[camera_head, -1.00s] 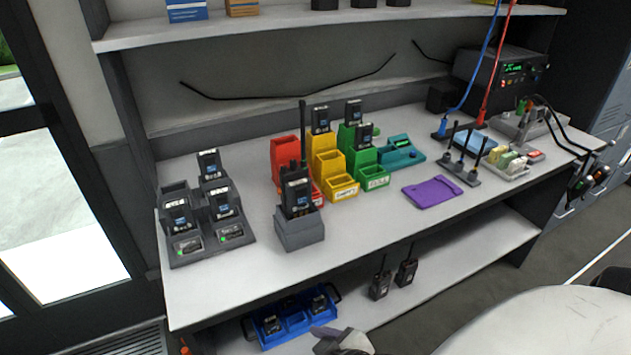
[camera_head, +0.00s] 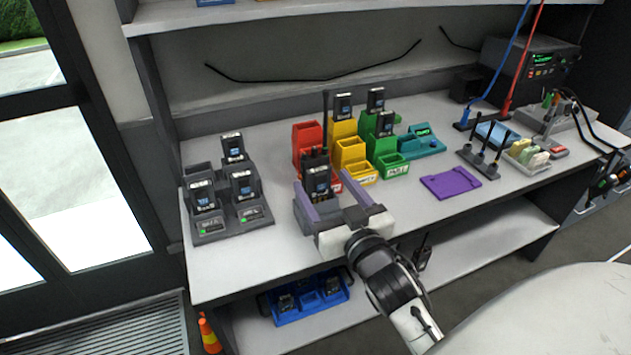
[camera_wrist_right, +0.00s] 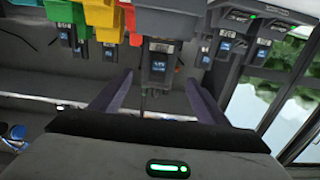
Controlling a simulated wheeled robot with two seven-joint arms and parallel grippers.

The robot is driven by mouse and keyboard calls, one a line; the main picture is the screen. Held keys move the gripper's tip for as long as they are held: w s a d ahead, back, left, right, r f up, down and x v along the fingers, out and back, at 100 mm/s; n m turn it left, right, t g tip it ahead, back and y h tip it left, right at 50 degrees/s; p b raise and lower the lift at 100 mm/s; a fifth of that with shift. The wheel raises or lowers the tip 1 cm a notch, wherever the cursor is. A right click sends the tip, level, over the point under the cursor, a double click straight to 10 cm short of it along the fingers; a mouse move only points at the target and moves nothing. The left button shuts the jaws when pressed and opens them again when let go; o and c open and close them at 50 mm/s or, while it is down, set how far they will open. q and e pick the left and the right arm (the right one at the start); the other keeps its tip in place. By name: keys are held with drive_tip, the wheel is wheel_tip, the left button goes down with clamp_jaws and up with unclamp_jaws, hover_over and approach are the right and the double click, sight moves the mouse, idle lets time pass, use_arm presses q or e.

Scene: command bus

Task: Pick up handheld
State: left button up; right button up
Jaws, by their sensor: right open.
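In the right wrist view, which is upside down, the radio (camera_wrist_right: 158,62) sits between and just beyond the fingertips (camera_wrist_right: 158,77). I cannot tell whether the fingers touch it. My left gripper is not in view.
A grey charger (camera_head: 262,216) with several units stands to the left. Red (camera_head: 307,140), yellow (camera_head: 352,150) and green (camera_head: 395,167) bins stand close behind. A purple plate (camera_head: 450,183) lies to the right. A blue tray (camera_head: 322,310) and another handheld (camera_head: 424,255) are on the lower shelf.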

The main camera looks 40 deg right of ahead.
sight(320, 178)
drive_tip(key=x, duration=0.4)
drive_tip(key=shift+r, duration=0.25)
drive_tip(key=shift+p+x, duration=0.7)
drive_tip(key=shift+x, duration=2.4)
drive_tip(key=shift+d, duration=0.15)
